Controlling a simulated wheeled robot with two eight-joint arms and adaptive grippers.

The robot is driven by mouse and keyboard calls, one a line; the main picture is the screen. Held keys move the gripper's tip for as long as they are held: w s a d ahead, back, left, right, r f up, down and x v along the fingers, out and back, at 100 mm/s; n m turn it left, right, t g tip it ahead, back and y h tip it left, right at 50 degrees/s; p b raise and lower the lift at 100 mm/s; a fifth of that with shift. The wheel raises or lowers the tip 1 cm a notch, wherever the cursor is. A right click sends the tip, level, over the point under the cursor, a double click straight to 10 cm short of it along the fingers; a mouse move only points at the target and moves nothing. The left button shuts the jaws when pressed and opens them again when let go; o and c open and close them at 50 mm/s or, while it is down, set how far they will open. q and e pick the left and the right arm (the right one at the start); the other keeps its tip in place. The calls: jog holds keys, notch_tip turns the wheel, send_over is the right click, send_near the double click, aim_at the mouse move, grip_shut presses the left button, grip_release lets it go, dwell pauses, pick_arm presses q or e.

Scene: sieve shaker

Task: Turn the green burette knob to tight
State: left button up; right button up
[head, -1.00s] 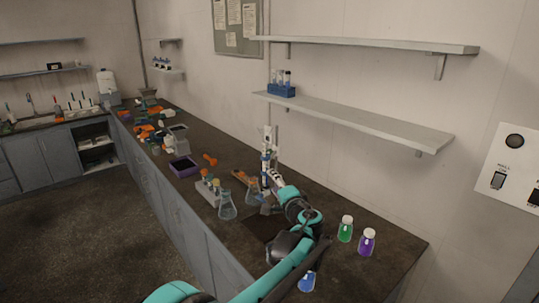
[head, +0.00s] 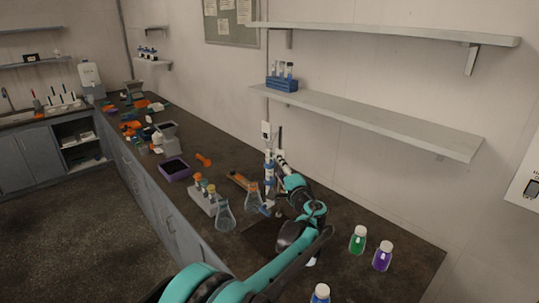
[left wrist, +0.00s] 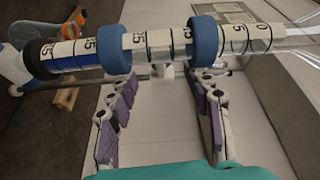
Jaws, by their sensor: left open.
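The burette (head: 269,172) stands upright near the wall side of the bench, with blue bands on its clear, marked tube. It also crosses the top of the left wrist view (left wrist: 160,45), with blue rings around it. My left gripper (head: 280,158) is beside the burette's upper tube. In the left wrist view the gripper (left wrist: 165,88) is open, its two purple-padded fingers apart and nothing held between them. The tube passes across the fingertips; I cannot tell whether they touch. I cannot make out the green knob in either view. My right gripper is not in view.
A flask (head: 226,216) and another flask (head: 253,197) stand near the burette, with a rack of vials (head: 204,199) to the left. A green bottle (head: 358,240), a purple bottle (head: 382,256) and a blue bottle (head: 320,294) stand to the right and front.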

pick_arm(q)
jog(key=b+x, duration=0.1)
jog(key=x, duration=0.6)
jog(key=shift+a+b, duration=0.1)
jog(key=shift+b, duration=0.25)
jog(key=shift+w+a, duration=0.1)
jog(key=shift+w, duration=0.2)
grip_shut()
